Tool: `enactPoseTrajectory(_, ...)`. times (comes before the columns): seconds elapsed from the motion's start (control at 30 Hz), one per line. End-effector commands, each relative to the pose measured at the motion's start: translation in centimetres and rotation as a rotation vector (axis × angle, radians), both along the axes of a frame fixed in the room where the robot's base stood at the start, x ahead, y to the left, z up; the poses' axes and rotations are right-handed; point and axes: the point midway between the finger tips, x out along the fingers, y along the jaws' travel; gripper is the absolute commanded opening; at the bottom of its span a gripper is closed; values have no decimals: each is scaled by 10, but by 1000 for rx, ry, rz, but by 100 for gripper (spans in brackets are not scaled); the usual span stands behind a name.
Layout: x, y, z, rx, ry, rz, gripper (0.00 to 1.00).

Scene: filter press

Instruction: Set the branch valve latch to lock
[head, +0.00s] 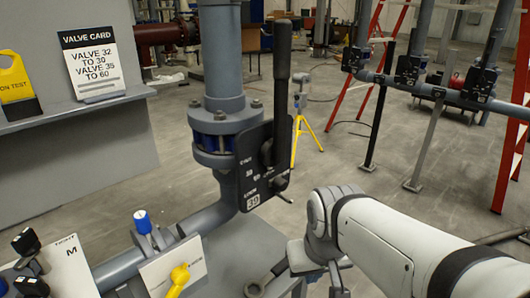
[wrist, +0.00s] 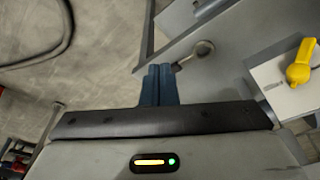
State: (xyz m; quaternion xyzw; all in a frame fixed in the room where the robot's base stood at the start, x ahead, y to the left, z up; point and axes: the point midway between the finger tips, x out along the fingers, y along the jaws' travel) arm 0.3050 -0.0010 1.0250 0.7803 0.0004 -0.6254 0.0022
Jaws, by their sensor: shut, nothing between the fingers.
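A yellow lever (head: 179,277) sits on a small white plate (head: 198,262) low in the head view, beside the grey pipe. In the wrist view the same yellow lever (wrist: 299,66) is at the right edge, its handle pointing up. I cannot tell for certain whether it is the latch, and its plate marking is unreadable. A large valve has a black plate (head: 252,190) with an upright black handle (head: 281,95). My gripper (wrist: 160,68) is shut and empty, to the left of the yellow lever and apart from it. In the head view its fingertips are hard to make out.
A blue-capped lever (head: 142,220) stands near the yellow one, and black knobs (head: 27,243) sit on a panel at lower left. A round-ended grey rod (wrist: 204,48) lies just ahead of my fingers. The valve card (head: 92,60) reads "Valve 32 to 30, Valve 35 to 60".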

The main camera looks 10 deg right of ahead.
Motion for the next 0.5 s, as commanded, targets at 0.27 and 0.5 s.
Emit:
enactPoseTrajectory(0.27, 0, 0, 0, 0, 0, 0, 0)
enactPoseTrajectory(0.5, 11, -6, 11, 74, 96, -27, 0)
